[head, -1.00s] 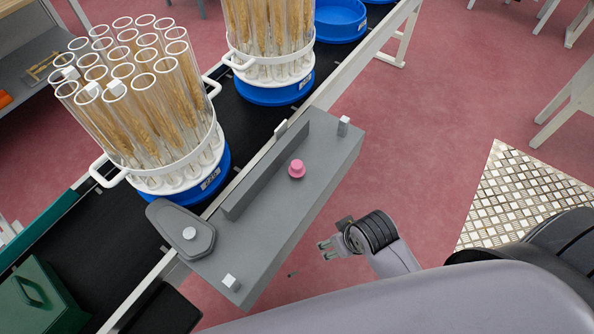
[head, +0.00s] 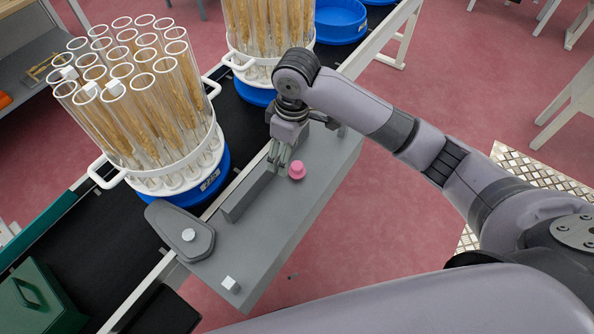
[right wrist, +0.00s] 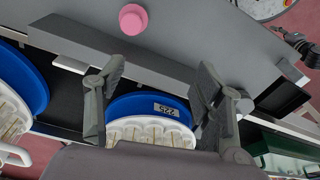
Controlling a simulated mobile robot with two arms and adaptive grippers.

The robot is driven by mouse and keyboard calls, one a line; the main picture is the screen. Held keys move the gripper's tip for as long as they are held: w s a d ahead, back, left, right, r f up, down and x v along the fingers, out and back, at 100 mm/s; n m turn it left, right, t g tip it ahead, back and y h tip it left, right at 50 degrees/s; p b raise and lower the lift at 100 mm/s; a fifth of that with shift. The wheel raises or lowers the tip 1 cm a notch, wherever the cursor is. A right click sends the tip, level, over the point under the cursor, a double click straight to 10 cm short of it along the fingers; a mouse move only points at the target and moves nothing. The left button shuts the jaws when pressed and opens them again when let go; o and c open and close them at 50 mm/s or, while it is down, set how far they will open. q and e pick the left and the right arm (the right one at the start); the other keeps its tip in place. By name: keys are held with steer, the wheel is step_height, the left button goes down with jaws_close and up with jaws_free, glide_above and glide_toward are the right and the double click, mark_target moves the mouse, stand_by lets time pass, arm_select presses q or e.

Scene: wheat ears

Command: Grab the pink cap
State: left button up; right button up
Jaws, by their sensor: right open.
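The pink cap (head: 296,170) stands on the grey shelf (head: 275,215), close to the raised grey bar. In the right wrist view the cap (right wrist: 133,19) is near the top edge, beyond the fingertips and apart from them. My right gripper (head: 280,165) points down just left of the cap in the head view, above the bar. Its two fingers (right wrist: 158,75) are spread with nothing between them. My left gripper is in neither current view.
A raised grey bar (head: 250,195) runs along the shelf beside the cap. White racks of glass tubes with wheat ears stand on blue bases (head: 205,190) on the black conveyor (head: 55,235). A grey lidded piece (head: 180,230) and a small white block (head: 231,284) sit at the shelf's near end.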

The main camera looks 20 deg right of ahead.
step_height(320, 180, up, 4)
steer(key=h, duration=0.1)
glide_above(297, 165)
steer(key=f, duration=0.5)
steer(key=f+p, duration=0.1)
steer(key=f, duration=0.5)
steer(key=shift+s+f, duration=0.2)
steer(key=shift+f, duration=0.1)
steer(key=shift+w+f+p, duration=0.15)
steer(key=shift+f+p, duration=0.55)
steer(key=shift+f, duration=2)
steer(key=shift+d, duration=0.1)
steer(key=c, duration=0.9)
steer(key=shift+r, duration=0.1)
